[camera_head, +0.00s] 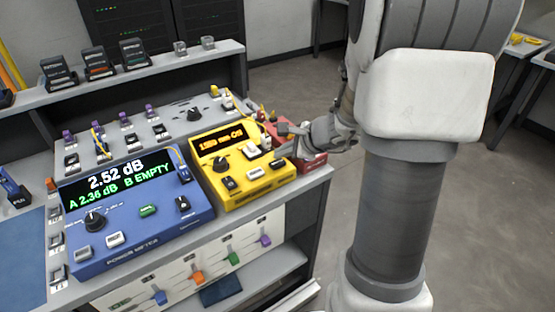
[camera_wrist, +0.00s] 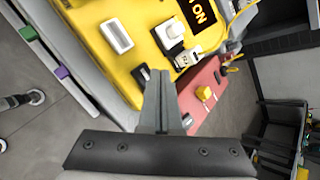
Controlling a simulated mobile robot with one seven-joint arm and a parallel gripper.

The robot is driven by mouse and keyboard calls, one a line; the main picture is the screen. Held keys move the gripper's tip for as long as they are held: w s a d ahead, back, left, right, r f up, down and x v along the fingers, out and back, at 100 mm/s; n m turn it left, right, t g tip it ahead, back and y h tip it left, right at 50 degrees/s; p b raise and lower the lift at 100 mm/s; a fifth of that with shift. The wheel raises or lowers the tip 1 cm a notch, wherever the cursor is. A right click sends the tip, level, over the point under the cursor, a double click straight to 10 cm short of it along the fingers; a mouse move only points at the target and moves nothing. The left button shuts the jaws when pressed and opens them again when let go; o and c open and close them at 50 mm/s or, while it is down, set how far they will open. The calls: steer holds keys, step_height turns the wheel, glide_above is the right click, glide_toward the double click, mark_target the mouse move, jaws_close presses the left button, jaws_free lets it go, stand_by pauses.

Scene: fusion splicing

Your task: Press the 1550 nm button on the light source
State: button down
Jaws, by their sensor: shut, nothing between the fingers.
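The yellow light source (camera_head: 240,190) stands at the right end of the bench. Its orange display (camera_head: 221,138) ends in "nm ON"; the digits are too blurred to read surely. White buttons sit on its face, one near the front (camera_head: 255,172), also in the wrist view (camera_wrist: 116,36), and a raised one (camera_wrist: 172,32) nearer the display. Their labels are unreadable, so I cannot tell which is 1550 nm. My gripper (camera_head: 284,131) is at the light source's right side. In the wrist view my gripper (camera_wrist: 163,76) is shut and empty, its tips by a black switch (camera_wrist: 142,74); contact is unclear.
A blue power meter (camera_head: 140,220) reading 2.52 dB stands left of the light source. A red case (camera_wrist: 203,92) lies close beside the light source, with a yellow knob on it. A white connector (camera_wrist: 187,60) protrudes near the fingers. Open floor lies to the right.

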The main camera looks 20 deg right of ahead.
mark_target(282, 164)
steer(key=shift+r, duration=0.15)
step_height(282, 164, up, 5)
steer(key=p, duration=0.4)
stand_by(0.9)
steer(key=s+a+r+n+g+y+p, duration=0.1)
steer(key=s+a+r+n+g+p, duration=0.3)
steer(key=s+a+r+n, duration=0.9)
steer(key=s+d+r+n+t+h+p, duration=0.1)
steer(key=s+r+n+h+p, duration=0.3)
steer(key=s+r+n, duration=0.4)
steer(key=shift+s+d+r+n+h+p, duration=0.3)
steer(key=shift+s+d+n+p, duration=0.4)
steer(key=shift+s, duration=0.5)
